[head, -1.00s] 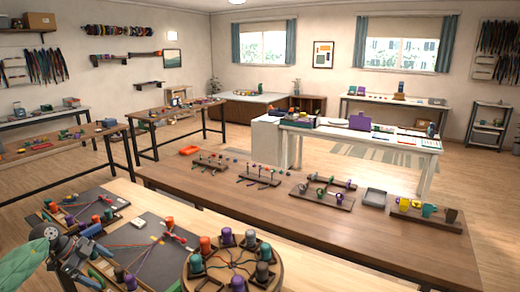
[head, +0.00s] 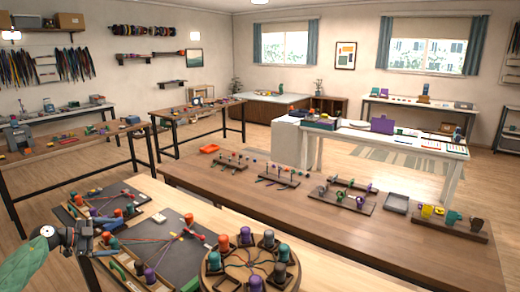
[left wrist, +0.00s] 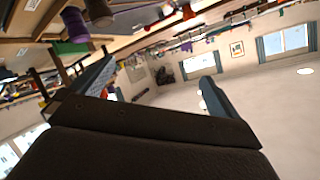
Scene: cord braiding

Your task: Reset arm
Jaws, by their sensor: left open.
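My left gripper (head: 110,238) is at the lower left of the head view, by the near left edge of the dark board (head: 165,240) with coloured cords and spools. Its jaws are open and I see nothing between them. In the left wrist view its two blue-grey fingers (left wrist: 160,95) stand apart. The round wooden braiding disc (head: 213,280), with purple, green, orange and grey weighted bobbins around it, stands to the right of the board. My right gripper is not in view.
Other worktables (head: 70,145) stand at left. Open floor lies between the tables.

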